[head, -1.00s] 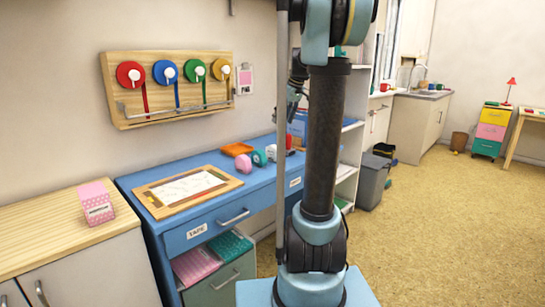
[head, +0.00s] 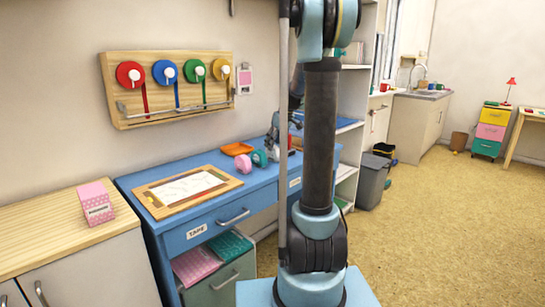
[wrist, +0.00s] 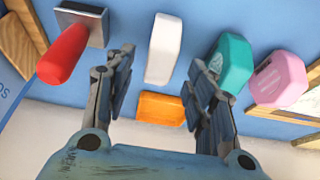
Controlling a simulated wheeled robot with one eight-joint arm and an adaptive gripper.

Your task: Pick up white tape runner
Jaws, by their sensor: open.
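The white tape runner (wrist: 163,48) lies on the blue desk in the wrist view, near the top middle, ahead of and between my two fingers. My gripper (wrist: 160,78) is open, with nothing between its fingers. In the head view my gripper is low over the desk, partly hidden behind my own arm. There the white tape runner (head: 273,154) shows only as a small pale patch beside the teal one. I cannot tell from these views how high the fingers are above it.
A teal tape runner (wrist: 231,63) lies close to my right finger, with a pink one (wrist: 279,78) beyond it. A red-handled thing on a grey block (wrist: 65,52) is left of my left finger. An orange tray (wrist: 160,109) is between the fingers' lower parts.

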